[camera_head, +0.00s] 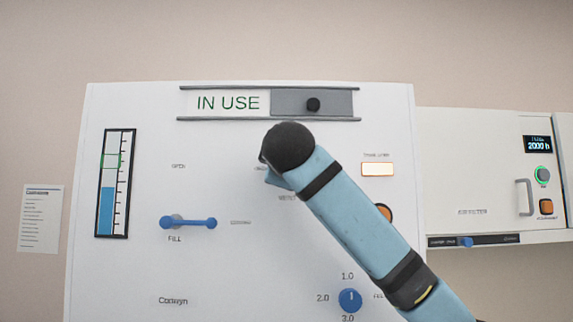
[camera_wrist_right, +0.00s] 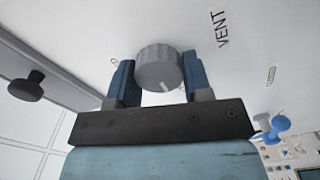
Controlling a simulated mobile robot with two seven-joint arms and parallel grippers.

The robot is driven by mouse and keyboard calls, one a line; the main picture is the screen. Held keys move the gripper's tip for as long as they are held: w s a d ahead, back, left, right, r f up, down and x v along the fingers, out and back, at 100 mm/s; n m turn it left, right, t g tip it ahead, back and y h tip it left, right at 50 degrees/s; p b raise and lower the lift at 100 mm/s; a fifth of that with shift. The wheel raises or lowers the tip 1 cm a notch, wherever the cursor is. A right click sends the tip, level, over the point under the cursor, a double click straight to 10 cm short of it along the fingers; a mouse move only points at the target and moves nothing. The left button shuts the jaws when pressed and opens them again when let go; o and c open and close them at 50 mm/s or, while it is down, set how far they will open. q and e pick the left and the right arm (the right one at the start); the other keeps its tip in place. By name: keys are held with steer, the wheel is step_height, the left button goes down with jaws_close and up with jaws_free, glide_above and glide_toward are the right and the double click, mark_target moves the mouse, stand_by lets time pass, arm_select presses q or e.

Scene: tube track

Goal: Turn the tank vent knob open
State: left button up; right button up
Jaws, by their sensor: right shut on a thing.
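The vent knob (camera_wrist_right: 158,66) is a grey ribbed round knob on the white panel, beside the printed word VENT, in the right wrist view. A small light mark shows on its near face. My right gripper (camera_wrist_right: 155,82) has one blue finger on each side of the knob and is shut on it. In the head view my right arm reaches in from the lower right, and its dark wrist end hides the knob and most of the fingers. My left gripper is not in view.
The white tank panel (camera_head: 150,270) bears a level gauge (camera_head: 116,184), a blue FILL lever (camera_head: 190,223), a blue numbered dial (camera_head: 350,300), a lit orange-edged label (camera_head: 377,169) and an IN USE slider with a black knob (camera_head: 313,104). An air filter unit (camera_head: 480,170) is at right.

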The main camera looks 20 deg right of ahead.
steer(key=shift+n, duration=0.6)
steer(key=o, duration=0.9)
steer(key=shift+a, duration=0.1)
steer(key=b+v, duration=0.4)
steer(key=v, duration=0.9)
steer(key=shift+s+a, duration=0.1)
steer(key=shift+s, duration=0.3)
